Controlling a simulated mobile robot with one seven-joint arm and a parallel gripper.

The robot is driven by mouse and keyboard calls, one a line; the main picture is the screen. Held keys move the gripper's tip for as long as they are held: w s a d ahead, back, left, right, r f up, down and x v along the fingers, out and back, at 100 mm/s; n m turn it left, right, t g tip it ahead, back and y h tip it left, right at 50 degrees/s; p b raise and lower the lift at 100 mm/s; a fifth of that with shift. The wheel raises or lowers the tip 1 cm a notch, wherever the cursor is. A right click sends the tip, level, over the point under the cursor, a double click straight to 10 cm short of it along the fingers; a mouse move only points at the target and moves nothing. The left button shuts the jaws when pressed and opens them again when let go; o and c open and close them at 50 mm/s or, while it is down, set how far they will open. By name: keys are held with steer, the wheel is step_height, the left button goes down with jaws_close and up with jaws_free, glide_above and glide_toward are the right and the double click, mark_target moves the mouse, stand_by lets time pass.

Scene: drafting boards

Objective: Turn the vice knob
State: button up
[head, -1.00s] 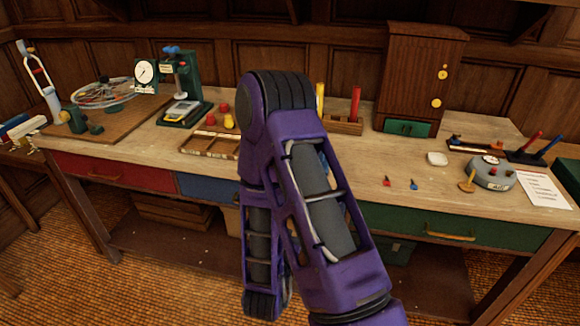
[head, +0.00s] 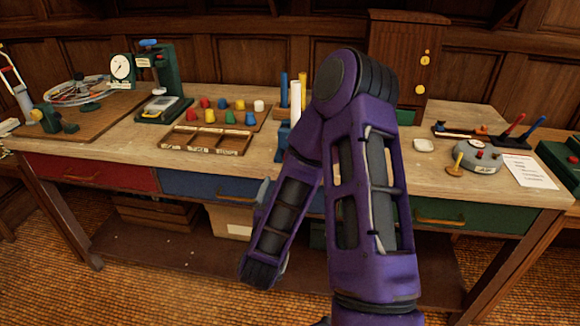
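A small dark green device (head: 52,121) that looks like the vice stands on the brown board (head: 108,123) at the left of the bench. A yellow part (head: 37,114) on its left side may be its knob; it is too small to tell. My purple arm fills the middle of the head view, bent in front of the bench. Its fingers do not show, so I cannot see whether the gripper is open or shut. The arm is well to the right of the green device.
A sectioned wooden tray (head: 205,140) and several coloured caps lie mid-bench. A grey round device (head: 480,156) and a paper sheet (head: 530,171) are at the right.

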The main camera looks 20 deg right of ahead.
steer(key=x, duration=1.1)
steer(key=shift+w+d+p, duration=0.25)
steer(key=shift+p, duration=0.1)
steer(key=shift+c, duration=0.3)
steer(key=c, duration=1.3)
steer(key=shift+m+b, duration=1.9)
steer(key=o, duration=1.4)
steer(key=shift+c, duration=0.2)
